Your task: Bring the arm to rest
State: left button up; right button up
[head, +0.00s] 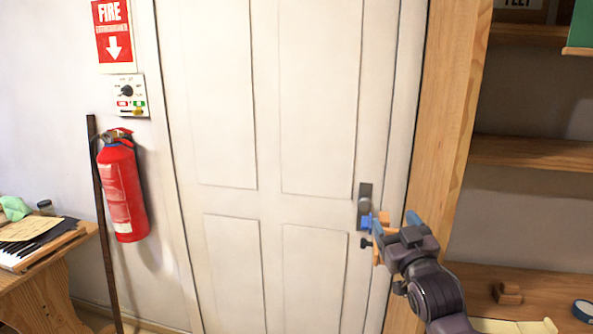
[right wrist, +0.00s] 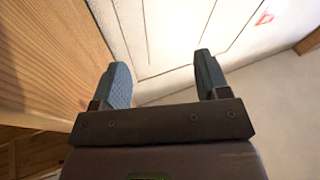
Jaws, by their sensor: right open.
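My right gripper (head: 393,220) reaches in from the lower right in the head view, in front of the white door's (head: 267,140) right side. Its fingertips are close to the dark door handle plate (head: 365,190), and I cannot tell whether they touch it. In the right wrist view the two grey-blue fingers of the gripper (right wrist: 162,72) stand apart with nothing between them. The door panel and the wooden frame show beyond them. The lower part of the handle is partly hidden by the gripper. My left gripper is not in view.
A wooden post (head: 452,110) and shelves (head: 530,150) stand to the right of the door. A red fire extinguisher (head: 122,190) hangs on the left wall beside a dark upright bar (head: 103,230). A piano keyboard (head: 25,252) sits on a wooden table at far left.

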jog(key=s+d+f+m+g+h, duration=0.1)
jog(key=s+f+g, duration=0.1)
jog(key=s+f, duration=0.45)
jog(key=s+d+f+g, duration=0.1)
jog(key=s+d+f, duration=0.15)
jog(key=f, duration=0.75)
jog(key=s+d+f+m+g+h, duration=0.1)
jog(key=s+f+g, duration=0.1)
jog(key=s+f, duration=0.5)
jog(key=s+d+f+m+g+h, duration=0.1)
jog(key=s+d+f+g, duration=0.2)
jog(key=s+f, duration=1)
jog(key=shift+s+f+g, duration=0.35)
jog(key=shift+s+g, duration=0.15)
jog(key=shift+s, duration=0.75)
